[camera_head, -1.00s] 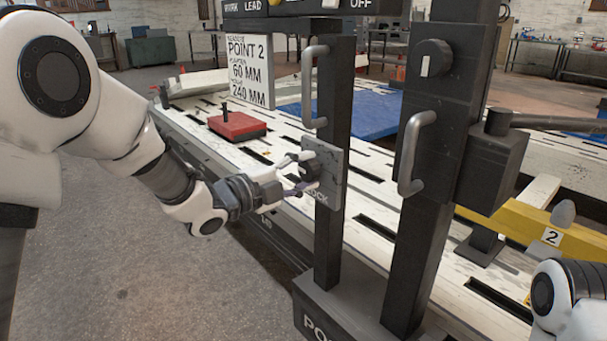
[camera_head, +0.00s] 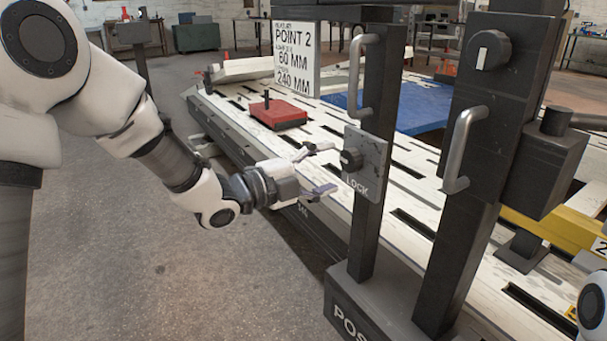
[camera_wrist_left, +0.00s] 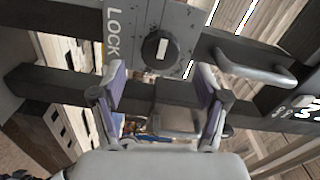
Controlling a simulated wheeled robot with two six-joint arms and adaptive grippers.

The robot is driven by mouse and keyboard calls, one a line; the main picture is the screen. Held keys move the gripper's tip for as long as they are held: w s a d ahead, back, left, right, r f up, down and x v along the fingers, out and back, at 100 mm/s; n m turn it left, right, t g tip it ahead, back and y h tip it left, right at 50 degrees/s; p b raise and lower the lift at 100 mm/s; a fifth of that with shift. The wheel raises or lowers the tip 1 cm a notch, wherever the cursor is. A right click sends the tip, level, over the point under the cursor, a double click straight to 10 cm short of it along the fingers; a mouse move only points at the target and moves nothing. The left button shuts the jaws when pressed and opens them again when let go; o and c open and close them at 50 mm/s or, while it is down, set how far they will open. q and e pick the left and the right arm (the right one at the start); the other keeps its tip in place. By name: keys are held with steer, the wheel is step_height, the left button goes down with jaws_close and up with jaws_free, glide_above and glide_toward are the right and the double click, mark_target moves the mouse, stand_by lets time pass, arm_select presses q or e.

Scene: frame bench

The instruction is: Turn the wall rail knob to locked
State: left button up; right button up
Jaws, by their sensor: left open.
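The dark round knob (camera_head: 350,159) sits on a grey plate (camera_head: 372,180) marked LOCK, fixed to a dark upright post. In the left wrist view the knob (camera_wrist_left: 155,48) shows a pale bar, roughly parallel to the line of LOCK lettering. My left gripper (camera_head: 325,168) is open and empty, its fingers pointing at the plate. In the left wrist view its fingertips (camera_wrist_left: 161,82) are spread wide, below the knob in the picture and apart from it. My right gripper is out of view.
A handle (camera_head: 356,75) stands out above the plate. A second post carries another knob (camera_head: 490,50) and handle (camera_head: 462,150). Behind is a slotted white bench with a red block (camera_head: 278,116) and blue sheet (camera_head: 425,105). The floor at left is clear.

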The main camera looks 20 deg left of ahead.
arm_select(q)
steer(key=v, duration=0.7)
steer(key=shift+f, duration=0.1)
step_height(320, 180, down, 18)
steer(key=s+d+n+g+y+p, duration=0.1)
steer(key=s+d+n+g+y, duration=0.1)
steer(key=g, duration=0.2)
steer(key=s+f+n+g+y+p, duration=0.1)
steer(key=s+f+n+g+y, duration=0.3)
steer(key=f, duration=0.6)
steer(key=s+f+n+g+h, duration=0.1)
steer(key=s+f, duration=0.6)
steer(key=f, duration=0.2)
steer(key=s+a+f+n+g+y, duration=0.35)
steer(key=s+f+n, duration=0.5)
steer(key=s, duration=0.45)
steer(key=s+a+f+n+g+y, duration=0.1)
steer(key=s+a+n+g+y, duration=0.2)
steer(key=n, duration=0.5)
step_height(320, 180, up, 38)
steer(key=t+p, duration=0.1)
steer(key=p, duration=3.7)
steer(key=shift+s+d+p, duration=0.2)
steer(key=shift+s+p, duration=0.2)
steer(key=shift+s, duration=0.05)
